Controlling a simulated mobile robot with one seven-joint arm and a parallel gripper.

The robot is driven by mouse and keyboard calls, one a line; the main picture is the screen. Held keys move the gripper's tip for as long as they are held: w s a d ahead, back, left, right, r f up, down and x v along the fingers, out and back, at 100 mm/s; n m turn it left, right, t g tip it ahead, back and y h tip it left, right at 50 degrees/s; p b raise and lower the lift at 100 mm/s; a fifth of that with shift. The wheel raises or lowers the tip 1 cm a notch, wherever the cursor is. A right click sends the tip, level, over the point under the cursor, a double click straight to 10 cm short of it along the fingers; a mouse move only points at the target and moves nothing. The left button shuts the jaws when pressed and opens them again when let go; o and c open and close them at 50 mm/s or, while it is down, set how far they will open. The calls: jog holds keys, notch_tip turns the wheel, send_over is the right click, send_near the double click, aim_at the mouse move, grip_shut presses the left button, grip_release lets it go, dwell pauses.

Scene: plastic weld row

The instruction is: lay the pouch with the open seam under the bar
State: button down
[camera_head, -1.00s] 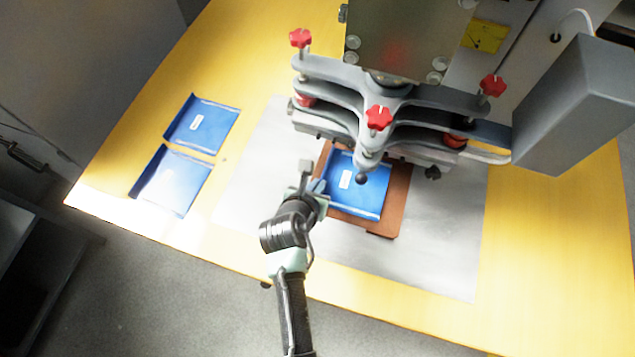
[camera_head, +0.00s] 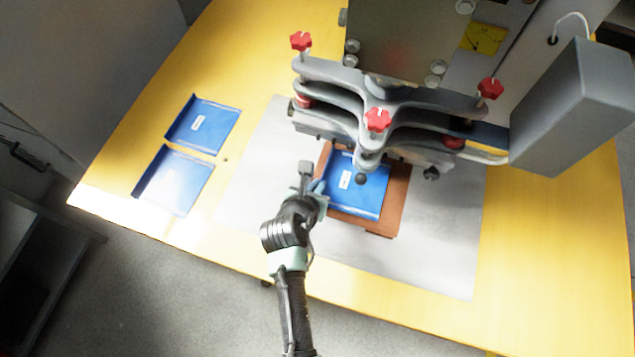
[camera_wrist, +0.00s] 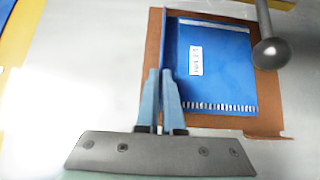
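A blue pouch (camera_head: 355,188) with a white label lies on a brown pad (camera_head: 391,222), partly under the press head with its bar (camera_head: 405,150). In the wrist view the pouch (camera_wrist: 222,75) lies flat, with a raised flap along its left side and a pale striped band along its near edge. My gripper (camera_head: 313,184) is at the pouch's left side. In the wrist view my gripper's fingers (camera_wrist: 161,85) are close together, with the raised flap between them. The head hides the pouch's far part in the head view. I cannot tell which seam is open.
Two more blue pouches, one farther (camera_head: 203,126) and one nearer (camera_head: 174,181), lie on the yellow table at left. A grey sheet (camera_head: 440,255) lies under the pad. A grey box (camera_head: 575,105) juts out at right.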

dwell(0.4)
jog(key=c, duration=1)
grip_release()
jog(key=shift+o, duration=0.2)
jog(key=shift+f, duration=0.1)
jog(key=shift+p, duration=0.3)
jog(key=shift+r+p, duration=1.7)
jog(key=shift+p, duration=0.3)
jog(key=shift+s+a+r+p, duration=0.2)
jog(key=shift+s+a+p, duration=0.2)
jog(key=shift+s+p, duration=0.6)
jog(key=shift+s+a+r+p, duration=0.15)
jog(key=shift+s+a+p, duration=0.35)
jog(key=shift+s, duration=0.95)
jog(key=shift+s+a+r+p, duration=0.25)
jog(key=shift+s+p, duration=0.55)
jog(key=shift+s, duration=0.4)
jog(key=shift+s+a, duration=0.1)
jog(key=shift+s, duration=0.1)
jog(key=shift+f, duration=0.1)
